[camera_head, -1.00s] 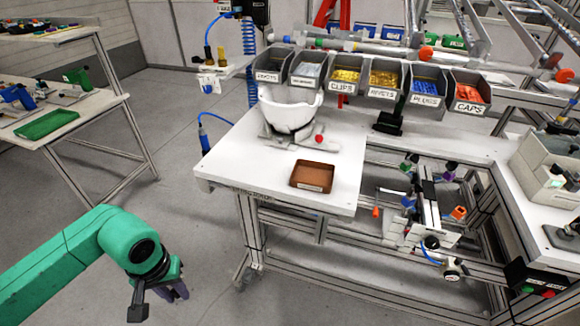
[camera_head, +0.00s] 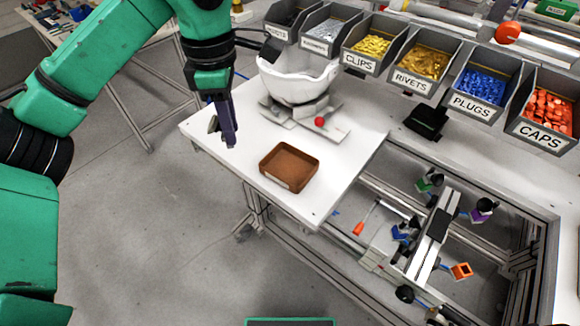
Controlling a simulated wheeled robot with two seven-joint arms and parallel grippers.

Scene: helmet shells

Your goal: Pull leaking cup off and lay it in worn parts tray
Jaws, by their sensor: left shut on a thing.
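The brown worn parts tray (camera_head: 266,164) lies flat on the white table and looks empty. My left gripper (camera_head: 227,140) reaches down from above, to the left of the tray, over the table's left part. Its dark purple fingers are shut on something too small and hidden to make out. Below the table's right side a fixture carries cups: green (camera_head: 430,181), purple (camera_head: 483,208), blue (camera_head: 402,231) and orange (camera_head: 461,270). I cannot tell which cup leaks. My right gripper is not in view.
A white helmet shell (camera_head: 295,82) sits on a stand with a red knob (camera_head: 320,121) behind the tray. Labelled bins, including clips (camera_head: 361,61) and caps (camera_head: 543,138), line the back. A black block (camera_head: 426,122) stands before them.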

